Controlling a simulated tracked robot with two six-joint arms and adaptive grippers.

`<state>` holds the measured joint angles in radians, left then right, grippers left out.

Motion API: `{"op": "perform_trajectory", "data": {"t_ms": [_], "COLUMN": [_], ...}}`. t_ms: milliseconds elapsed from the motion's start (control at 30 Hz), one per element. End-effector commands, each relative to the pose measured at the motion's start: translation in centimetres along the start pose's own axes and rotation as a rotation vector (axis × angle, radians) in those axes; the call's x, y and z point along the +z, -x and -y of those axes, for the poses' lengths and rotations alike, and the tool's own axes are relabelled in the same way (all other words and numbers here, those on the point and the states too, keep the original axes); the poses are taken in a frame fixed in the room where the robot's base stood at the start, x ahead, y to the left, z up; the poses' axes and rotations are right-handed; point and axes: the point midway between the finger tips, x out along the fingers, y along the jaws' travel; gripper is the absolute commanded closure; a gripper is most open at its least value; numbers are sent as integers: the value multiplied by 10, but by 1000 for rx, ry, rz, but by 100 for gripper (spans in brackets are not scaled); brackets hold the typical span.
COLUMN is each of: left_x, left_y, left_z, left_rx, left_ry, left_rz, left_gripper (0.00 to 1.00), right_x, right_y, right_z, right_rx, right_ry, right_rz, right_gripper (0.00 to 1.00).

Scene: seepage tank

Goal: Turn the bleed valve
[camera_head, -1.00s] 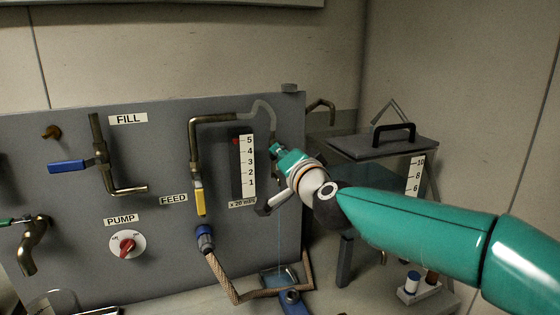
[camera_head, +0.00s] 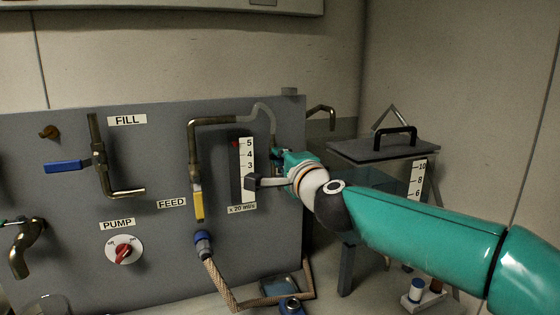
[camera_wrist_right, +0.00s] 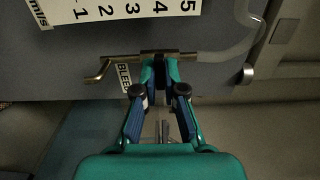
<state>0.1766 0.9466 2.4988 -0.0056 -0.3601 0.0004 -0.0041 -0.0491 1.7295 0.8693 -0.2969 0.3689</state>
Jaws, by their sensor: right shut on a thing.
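The bleed valve (camera_wrist_right: 150,57) is a small brass fitting on a horizontal pipe, beside a partly covered label starting "BLEE" (camera_wrist_right: 125,78) in the right wrist view. My right gripper (camera_wrist_right: 160,73) is shut on its handle, which the fingers mostly hide. In the head view my right gripper (camera_head: 283,160) is at the panel's right edge, just right of the flow scale (camera_head: 247,150), and covers the valve. The valve's handle angle cannot be made out.
The grey panel (camera_head: 70,220) carries the blue FILL lever (camera_head: 66,166), the yellow FEED lever (camera_head: 198,205) and the red PUMP knob (camera_head: 124,252). A braided hose (camera_head: 218,283) runs below. A lidded tank (camera_head: 380,150) stands to the right, behind my arm.

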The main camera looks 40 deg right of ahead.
Motion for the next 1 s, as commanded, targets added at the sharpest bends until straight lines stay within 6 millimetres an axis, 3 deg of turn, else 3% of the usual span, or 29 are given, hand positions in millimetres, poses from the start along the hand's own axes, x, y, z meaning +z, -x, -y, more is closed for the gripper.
{"op": "perform_trajectory", "data": {"t_ms": [400,433,567,1000], "left_x": [0,0,0,0], "left_y": [-1,-1,-1,0], "left_z": [0,0,0,0], "left_rx": [0,0,0,0], "left_ry": [0,0,0,0], "left_rz": [0,0,0,0], "left_gripper": [33,33,33,33], "right_x": [1,1,1,1], "right_y": [-1,-1,-1,8], "right_z": [-6,-6,-5,-2], "right_rx": [11,11,10,4], "right_ry": [-13,-13,-12,-10], "right_rz": [2,3,2,3], "right_gripper": [100,88,66,66]}}
